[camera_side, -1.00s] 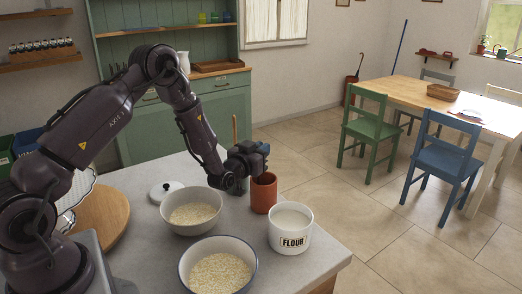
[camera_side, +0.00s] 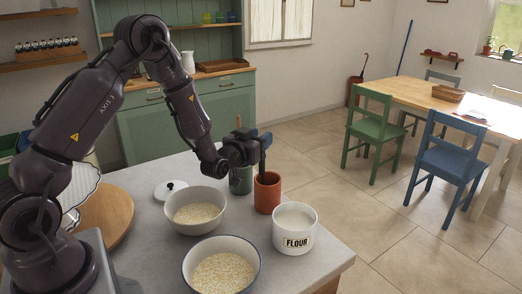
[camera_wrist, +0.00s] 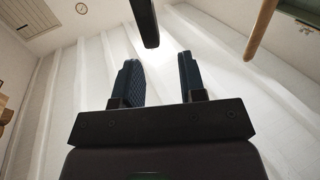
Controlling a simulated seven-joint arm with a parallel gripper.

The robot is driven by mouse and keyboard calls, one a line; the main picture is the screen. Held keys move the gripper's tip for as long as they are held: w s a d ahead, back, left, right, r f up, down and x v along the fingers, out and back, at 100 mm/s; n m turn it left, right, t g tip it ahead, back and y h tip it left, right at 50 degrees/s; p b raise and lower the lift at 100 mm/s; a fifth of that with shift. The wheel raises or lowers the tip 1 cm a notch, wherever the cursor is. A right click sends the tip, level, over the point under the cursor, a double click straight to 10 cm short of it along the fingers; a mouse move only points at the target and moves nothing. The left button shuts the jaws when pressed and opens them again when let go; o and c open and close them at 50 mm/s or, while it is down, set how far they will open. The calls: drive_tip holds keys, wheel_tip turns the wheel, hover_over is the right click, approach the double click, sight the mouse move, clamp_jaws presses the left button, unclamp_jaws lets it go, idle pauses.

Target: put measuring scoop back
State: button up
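My gripper (camera_side: 262,141) is level above the terracotta cup (camera_side: 267,195). In the wrist view my gripper (camera_wrist: 161,75) has its two blue fingers apart, with nothing between them. A dark upright handle (camera_side: 263,163), which looks like the measuring scoop's, stands in the terracotta cup close to the fingertips. A dark bar just beyond the fingertips in the wrist view (camera_wrist: 145,22) appears to be this handle. The scoop's lower end is hidden in the cup. The white flour canister (camera_side: 295,233) stands open beside the cup, with flour inside.
A green crock (camera_side: 240,181) with a wooden handle stands behind the cup. A bowl of grain (camera_side: 171,212) and a blue-rimmed bowl (camera_side: 187,274) stand at the left and front. A white lid (camera_side: 164,190) and a round wooden board (camera_side: 112,211) lie farther left.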

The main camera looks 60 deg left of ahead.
drive_tip(key=s+d+r+m+g+h, duration=0.1)
drive_tip(key=s+d+r+g+h, duration=0.1)
drive_tip(key=s+d+r, duration=0.4)
drive_tip(key=s+d+r+m+g+h, duration=0.2)
drive_tip(key=d+r+g+h, duration=0.15)
drive_tip(key=r, duration=0.35)
drive_tip(key=s+d+r+g, duration=0.1)
drive_tip(key=s+d+g, duration=0.1)
drive_tip(key=s, duration=0.8)
drive_tip(key=s+d+m+g+h, duration=0.1)
drive_tip(key=s+d+g, duration=0.2)
drive_tip(key=s, duration=0.8)
drive_tip(key=shift+s+d+r, duration=0.2)
drive_tip(key=shift+d+r, duration=0.2)
drive_tip(key=shift+d, duration=0.5)
